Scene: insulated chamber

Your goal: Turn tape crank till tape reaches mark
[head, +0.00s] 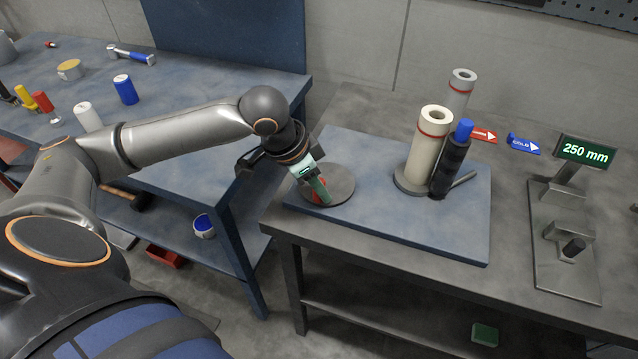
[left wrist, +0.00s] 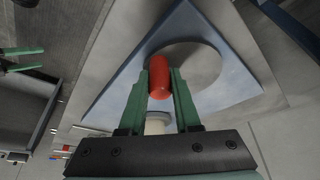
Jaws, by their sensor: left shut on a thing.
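A grey round disc (head: 341,179) with an upright red handle (head: 319,190), which looks like the tape crank, sits at the left end of a blue board (head: 400,214). My left gripper (head: 321,192) points down and is shut on the red handle. In the left wrist view its green fingers stand on both sides of the red handle (left wrist: 159,77), above the disc (left wrist: 196,62). A display (head: 586,151) at the right reads 250 mm. I cannot make out a tape or a mark. What looks like my right gripper (left wrist: 22,60) shows at the left wrist view's edge, fingers apart.
On the board stand a cream roll (head: 430,150) and a dark post with a blue top (head: 463,130). A grey roll (head: 461,88) is behind. Red (head: 482,134) and blue (head: 523,144) arrow tags lie right of them. A blue bench (head: 175,125) with tools is at left.

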